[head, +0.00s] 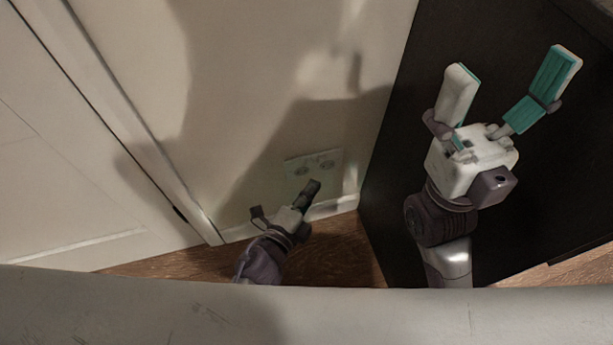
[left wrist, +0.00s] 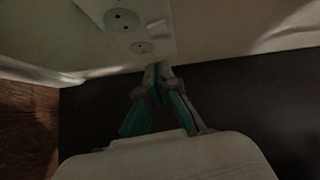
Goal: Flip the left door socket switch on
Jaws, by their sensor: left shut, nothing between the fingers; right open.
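A pale double socket plate (head: 314,165) is set low on the wall between the door frame and a dark cabinet. It also shows in the left wrist view (left wrist: 137,22), with two round sockets. My left gripper (head: 312,187) is shut and empty, its fingertips at the lower part of the plate. In the left wrist view its fingertips (left wrist: 157,68) are just below the plate. I cannot tell whether they touch it. The switches are too dark and small to read. My right gripper (head: 513,78) is open and empty in front of the dark cabinet.
A white door (head: 70,190) with its frame stands on the left. A dark cabinet (head: 395,175) stands close to the right of the socket. A skirting board (head: 333,207) and a wooden floor (head: 340,250) lie below. A pale surface edge (head: 300,315) crosses the foreground.

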